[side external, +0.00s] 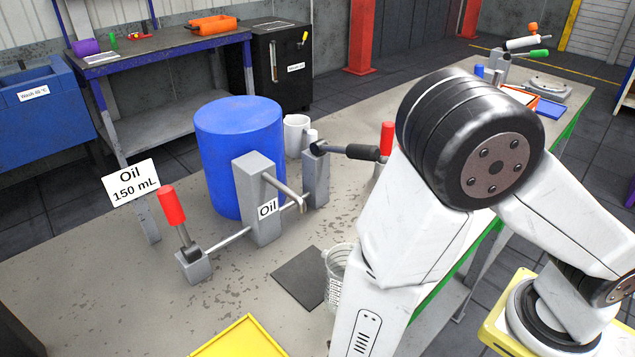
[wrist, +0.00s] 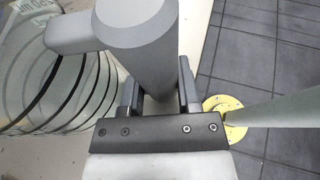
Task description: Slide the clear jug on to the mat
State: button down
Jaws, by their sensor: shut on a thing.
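The clear jug (side external: 335,283) stands on the bench at the right side of the dark grey mat (side external: 299,279), partly hidden behind my arm. I cannot tell whether its base overlaps the mat's edge. In the wrist view the clear jug (wrist: 50,85) fills the left side, with dark curved lines and lettering on its wall. Its thick grey handle (wrist: 145,45) passes between the fingers of my gripper (wrist: 158,90), which is shut on it. My gripper is hidden in the side view, and the mat cannot be made out in the wrist view.
Behind the mat stand a grey Oil dispenser (side external: 256,200) with a spout, a red-handled lever (side external: 172,206) and a blue drum (side external: 240,145). A yellow-edged tray (side external: 240,340) lies in front. The bench left of the mat is clear.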

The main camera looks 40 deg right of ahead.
aim_at(342, 274)
jog(key=shift+w, duration=5.1)
jog(key=shift+f, duration=0.65)
jog(key=shift+c, duration=1.2)
grip_release()
jog(key=shift+a, duration=0.15)
jog(key=shift+s+a+r, duration=0.2)
jog(key=shift+a+r, duration=0.05)
jog(key=shift+a, duration=0.3)
jog(key=s+a, duration=0.1)
jog(key=a, duration=0.3)
jog(key=s+a, duration=0.2)
jog(key=a, duration=0.2)
jog(key=s+a, duration=0.1)
jog(key=a, duration=0.3)
jog(key=shift+s+a+r, duration=0.3)
